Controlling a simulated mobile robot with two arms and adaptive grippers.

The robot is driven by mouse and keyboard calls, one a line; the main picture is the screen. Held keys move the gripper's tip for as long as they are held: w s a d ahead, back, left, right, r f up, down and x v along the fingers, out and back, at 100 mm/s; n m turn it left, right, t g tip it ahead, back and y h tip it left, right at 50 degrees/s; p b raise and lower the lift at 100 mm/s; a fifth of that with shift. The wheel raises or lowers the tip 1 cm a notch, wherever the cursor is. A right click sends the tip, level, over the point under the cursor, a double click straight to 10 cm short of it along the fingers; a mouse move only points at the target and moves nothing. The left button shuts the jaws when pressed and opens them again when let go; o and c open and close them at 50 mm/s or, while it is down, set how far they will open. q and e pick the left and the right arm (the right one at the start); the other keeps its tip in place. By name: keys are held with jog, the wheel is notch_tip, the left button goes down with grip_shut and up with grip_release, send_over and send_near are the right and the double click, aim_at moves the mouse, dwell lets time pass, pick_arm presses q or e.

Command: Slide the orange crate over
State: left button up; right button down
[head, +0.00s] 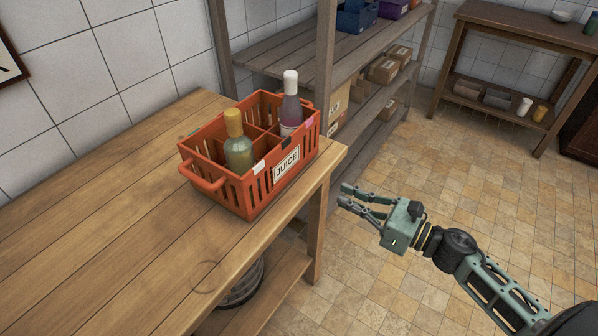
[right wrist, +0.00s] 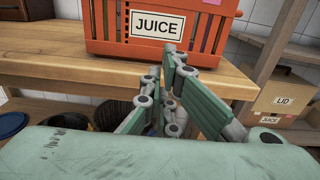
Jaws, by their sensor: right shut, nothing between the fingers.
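The orange crate (head: 262,181) stands on the wooden table (head: 95,225) near its right end. It is divided into compartments and has a white JUICE label. It holds a green bottle with a yellow cap (head: 238,150) and a dark bottle with a white cap (head: 290,110). My right gripper (head: 343,194) is beyond the table's right end, apart from the crate, shut and empty. In the right wrist view the orange crate (right wrist: 102,30) is ahead of the fingers (right wrist: 160,65), with the table edge between. My left gripper is not in view.
The table has free room left of the crate. A wooden shelf rack (head: 290,50) with cardboard boxes (head: 383,69) and coloured crates stands behind. Dark round containers (right wrist: 85,115) are under the table. A second table (head: 520,35) stands at the back right. The tiled floor between is clear.

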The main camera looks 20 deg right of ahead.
aim_at(291, 172)
jog(key=p+x, duration=0.4)
jog(key=x, duration=0.8)
jog(key=shift+w+a+r, duration=0.1)
jog(key=shift+w+a, duration=0.1)
jog(key=shift+w, duration=0.05)
jog(key=shift+w+a, duration=0.2)
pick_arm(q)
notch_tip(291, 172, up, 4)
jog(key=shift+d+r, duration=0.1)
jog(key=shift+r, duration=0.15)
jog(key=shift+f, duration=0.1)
pick_arm(e)
jog(key=shift+w, duration=0.1)
jog(key=b+x, duration=0.3)
jog(key=x, duration=0.4)
jog(key=shift+w+a, duration=0.2)
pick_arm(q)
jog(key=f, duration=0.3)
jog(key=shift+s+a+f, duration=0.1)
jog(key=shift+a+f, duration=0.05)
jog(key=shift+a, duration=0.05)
